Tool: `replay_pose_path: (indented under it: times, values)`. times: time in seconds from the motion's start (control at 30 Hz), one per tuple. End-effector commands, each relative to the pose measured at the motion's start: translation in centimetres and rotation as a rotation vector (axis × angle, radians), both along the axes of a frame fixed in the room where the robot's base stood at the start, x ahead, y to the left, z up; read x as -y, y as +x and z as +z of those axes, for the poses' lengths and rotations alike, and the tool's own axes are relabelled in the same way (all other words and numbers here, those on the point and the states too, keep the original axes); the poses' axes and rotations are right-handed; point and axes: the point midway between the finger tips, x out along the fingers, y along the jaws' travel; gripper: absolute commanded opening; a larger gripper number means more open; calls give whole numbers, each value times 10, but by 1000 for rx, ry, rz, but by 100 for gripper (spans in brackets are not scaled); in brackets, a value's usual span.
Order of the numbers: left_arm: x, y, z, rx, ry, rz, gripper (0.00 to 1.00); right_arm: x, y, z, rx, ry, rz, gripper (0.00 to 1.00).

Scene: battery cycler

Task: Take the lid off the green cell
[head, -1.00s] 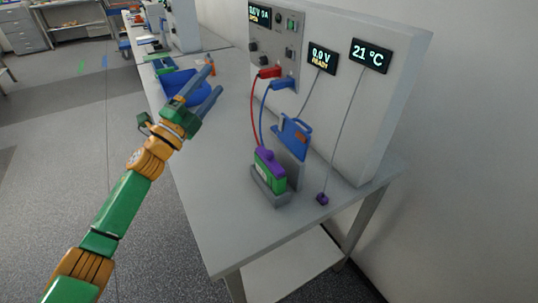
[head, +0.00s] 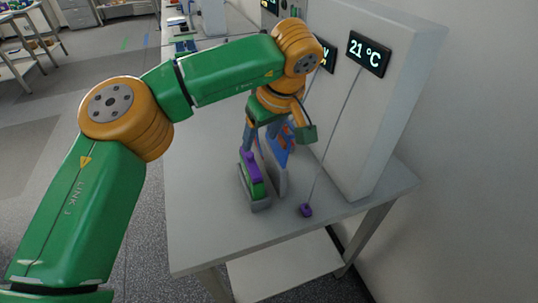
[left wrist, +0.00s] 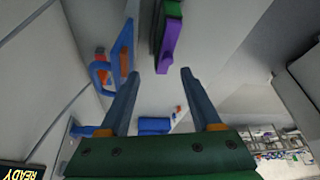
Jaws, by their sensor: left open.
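The green cell (head: 256,188) stands upright in a grey holder (head: 260,205) on the bench, with its purple lid (head: 250,166) on top. In the left wrist view the purple lid (left wrist: 169,42) and part of the green cell (left wrist: 173,9) show ahead, just beyond the fingertips. My left gripper (head: 262,142) is open and empty, close above and behind the cell; its fingers are partly hidden by its own body. In the left wrist view the open left gripper (left wrist: 160,73) has nothing between its fingers. My right gripper is not in view.
The tall white cabinet (head: 385,110) bounds the right; the bench front is clear.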

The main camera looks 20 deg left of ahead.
Motion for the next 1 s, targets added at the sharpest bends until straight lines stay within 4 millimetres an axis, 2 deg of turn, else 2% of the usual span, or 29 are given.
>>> replay_pose_path:
  times: [0.17, 0.27, 0.33, 0.43, 0.6, 0.67, 0.83, 0.87, 1.0]
  values:
    - [-8, 5, -23, -5, 2, 1, 65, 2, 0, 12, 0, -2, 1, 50]
    - [-12, 9, -41, -6, 1, 1, 65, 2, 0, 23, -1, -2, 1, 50]
    - [-15, 12, -54, -5, -1, 1, 65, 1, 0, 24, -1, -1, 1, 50]
    - [-17, 14, -63, -2, -2, 0, 65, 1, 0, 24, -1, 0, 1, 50]
    - [-17, 14, -64, -1, -3, 1, 65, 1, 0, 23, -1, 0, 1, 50]
    - [-17, 14, -64, -1, -3, 1, 51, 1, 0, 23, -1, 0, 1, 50]
    - [-17, 14, -64, -1, -3, 1, 5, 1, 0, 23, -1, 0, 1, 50]
    - [-17, 14, -64, -1, -3, 1, 0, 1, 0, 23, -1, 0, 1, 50]
    - [-17, 14, -64, -1, -3, 1, 0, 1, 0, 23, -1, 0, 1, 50]
